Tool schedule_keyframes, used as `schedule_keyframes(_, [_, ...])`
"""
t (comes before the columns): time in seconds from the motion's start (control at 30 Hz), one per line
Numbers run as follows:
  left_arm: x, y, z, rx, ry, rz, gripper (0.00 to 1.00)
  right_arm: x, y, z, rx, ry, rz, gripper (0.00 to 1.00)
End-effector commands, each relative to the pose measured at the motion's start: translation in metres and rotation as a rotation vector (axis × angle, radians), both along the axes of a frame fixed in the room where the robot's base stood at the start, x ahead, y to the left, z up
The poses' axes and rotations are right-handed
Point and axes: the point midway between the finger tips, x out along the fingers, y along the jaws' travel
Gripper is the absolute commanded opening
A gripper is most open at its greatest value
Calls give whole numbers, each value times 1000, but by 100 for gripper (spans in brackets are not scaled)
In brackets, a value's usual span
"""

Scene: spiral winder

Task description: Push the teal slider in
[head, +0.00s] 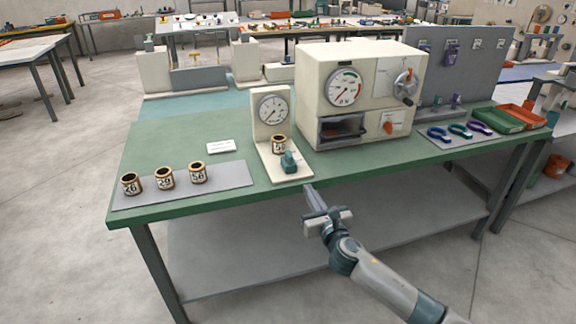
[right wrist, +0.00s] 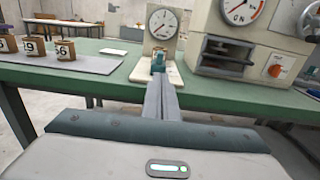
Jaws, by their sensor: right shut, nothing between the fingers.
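The teal slider (head: 290,162) sits at the front of the base of a small cream gauge stand (head: 270,130) on the green table. A numbered cylinder (head: 279,145) stands on that base just behind the slider, below the round dial. My right gripper (head: 309,190) is shut and empty, just in front of the slider at the table's front edge. In the right wrist view, its fingers (right wrist: 161,88) point at the slider (right wrist: 158,63) and hide its lower part. I cannot tell whether they touch it. My left gripper is not in view.
A grey mat (head: 225,178) with three numbered cylinders (head: 164,178) lies to the left. A large cream machine (head: 350,75) with a dial and an opening stands close behind and right. Coloured hooks, a green tray (head: 497,120) and an orange tray are further right.

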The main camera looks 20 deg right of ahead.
Motion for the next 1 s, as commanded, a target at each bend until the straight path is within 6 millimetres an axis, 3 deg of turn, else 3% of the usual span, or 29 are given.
schedule_keyframes(0.47, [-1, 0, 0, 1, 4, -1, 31, 7, -1, -1, 3, 3, -2, 0])
schedule_keyframes(0.67, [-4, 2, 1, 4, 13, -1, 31, 27, 0, -1, 5, 3, -2, 0])
schedule_keyframes(1.0, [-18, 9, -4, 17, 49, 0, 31, 78, 2, -1, 5, 3, -2, 0])
